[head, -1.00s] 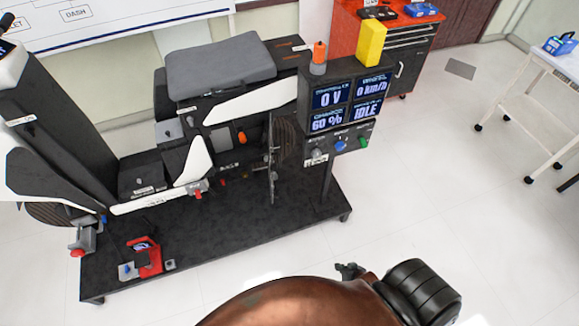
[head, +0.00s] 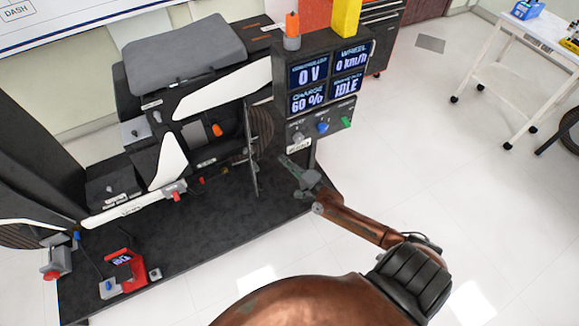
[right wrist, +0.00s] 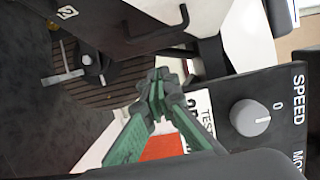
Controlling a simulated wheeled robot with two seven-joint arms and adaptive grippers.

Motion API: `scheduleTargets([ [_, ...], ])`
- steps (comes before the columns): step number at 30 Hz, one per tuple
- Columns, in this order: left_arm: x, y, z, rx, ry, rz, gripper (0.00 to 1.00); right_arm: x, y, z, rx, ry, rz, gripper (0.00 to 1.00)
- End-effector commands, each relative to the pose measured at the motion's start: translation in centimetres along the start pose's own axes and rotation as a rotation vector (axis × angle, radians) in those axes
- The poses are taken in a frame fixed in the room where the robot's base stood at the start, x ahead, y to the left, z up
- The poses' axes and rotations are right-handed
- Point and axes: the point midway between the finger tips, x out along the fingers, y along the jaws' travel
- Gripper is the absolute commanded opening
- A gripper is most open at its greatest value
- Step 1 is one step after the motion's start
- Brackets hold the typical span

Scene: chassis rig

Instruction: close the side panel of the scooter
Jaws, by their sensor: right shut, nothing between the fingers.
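The scooter (head: 185,110) stands on a dark platform, with a grey seat and white trim. Its side panel (head: 250,160) shows as a thin dark upright piece, nearly edge-on, swung out from the body near the rear wheel. In the right wrist view, a dark surface with a bar-like handle (right wrist: 150,42) lies just beyond my fingers; it seems to be this panel. My right gripper (head: 287,163) is shut and empty, to the right of the panel's edge and below the display box. Its fingertips (right wrist: 158,84) show together in the wrist view. My left gripper is out of view.
The display box (head: 325,85) with knobs stands close above my right gripper; its speed knob (right wrist: 250,117) is near in the wrist view. The platform (head: 190,230) has a red device (head: 125,268) at its front left. A white cart (head: 515,85) stands far right.

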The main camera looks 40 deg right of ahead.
Motion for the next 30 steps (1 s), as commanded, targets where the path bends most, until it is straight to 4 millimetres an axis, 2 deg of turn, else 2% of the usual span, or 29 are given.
scheduleTargets([
  [1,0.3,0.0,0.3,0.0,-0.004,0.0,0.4,1.2,0.1,0.0,0.001,0.0,-0.001,0.0],
  [6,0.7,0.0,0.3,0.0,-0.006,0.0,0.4,4.4,0.1,0.2,0.002,0.0,0.0,0.0],
  [12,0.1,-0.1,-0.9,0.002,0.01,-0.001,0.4,6.1,-0.1,2.2,0.001,0.001,0.0,0.0],
  [18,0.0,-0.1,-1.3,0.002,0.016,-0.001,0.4,6.7,0.1,2.8,0.0,0.0,0.002,0.0],
  [30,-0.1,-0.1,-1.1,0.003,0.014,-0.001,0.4,6.6,0.1,2.8,0.0,0.006,0.002,0.0],
])
